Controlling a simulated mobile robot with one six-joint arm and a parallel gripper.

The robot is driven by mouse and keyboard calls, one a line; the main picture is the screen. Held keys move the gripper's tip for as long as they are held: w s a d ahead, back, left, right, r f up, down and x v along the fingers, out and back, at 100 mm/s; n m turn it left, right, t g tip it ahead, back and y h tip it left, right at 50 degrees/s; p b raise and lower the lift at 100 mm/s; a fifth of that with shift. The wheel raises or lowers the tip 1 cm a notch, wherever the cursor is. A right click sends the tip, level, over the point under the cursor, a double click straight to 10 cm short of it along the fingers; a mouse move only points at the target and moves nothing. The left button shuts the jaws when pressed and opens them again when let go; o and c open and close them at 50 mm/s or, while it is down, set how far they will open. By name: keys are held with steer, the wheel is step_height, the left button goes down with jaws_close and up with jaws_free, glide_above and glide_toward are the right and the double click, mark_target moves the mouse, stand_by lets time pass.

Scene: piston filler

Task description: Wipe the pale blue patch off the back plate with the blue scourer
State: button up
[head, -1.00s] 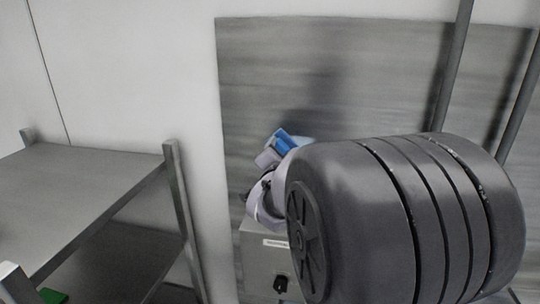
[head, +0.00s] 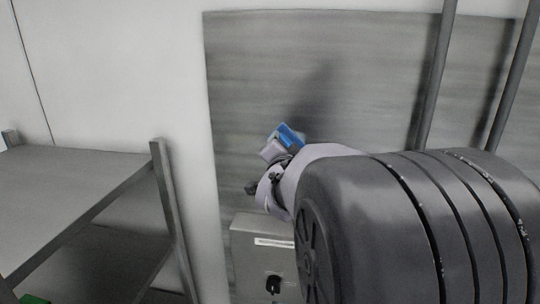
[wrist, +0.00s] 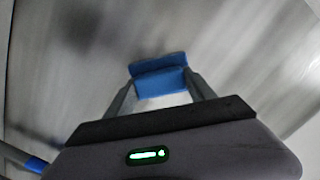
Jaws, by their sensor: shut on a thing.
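The blue scourer (wrist: 157,68) is held between the two fingers of my gripper (wrist: 160,87) in the wrist view. In the head view the scourer (head: 290,135) shows as a small blue block at the end of my gripper (head: 283,143), in front of the grey back plate (head: 260,70). Whether the scourer touches the plate I cannot tell. I make out no pale blue patch on the plate in either current view. The part of the plate behind my gripper and arm is hidden.
A grey box with a label and a black knob (head: 273,285) stands below my gripper. Two upright grey bars (head: 432,85) run in front of the plate at the right. A metal shelf table (head: 70,185) is at the left. The upper plate is clear.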

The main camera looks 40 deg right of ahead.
mark_target(302, 145)
steer(key=shift+s+d, duration=0.25)
steer(key=shift+s, duration=0.1)
steer(key=shift+s+d+f+b, duration=0.2)
steer(key=shift+d+b, duration=0.1)
steer(key=shift+b, duration=0.45)
steer(key=s+d+b, duration=0.2)
steer(key=b, duration=0.1)
steer(key=shift+s+r, duration=0.15)
steer(key=shift+b, duration=0.35)
steer(key=shift+w+a+r, duration=0.1)
steer(key=shift+w+a, duration=0.1)
steer(key=shift+w+a+r+p, duration=0.1)
steer(key=shift+w+a+p, duration=0.9)
steer(key=shift+w, duration=0.15)
steer(key=shift+w+a+p, duration=0.65)
steer(key=shift+w+a, duration=0.8)
steer(key=shift+w, duration=0.2)
steer(key=shift+s, duration=0.15)
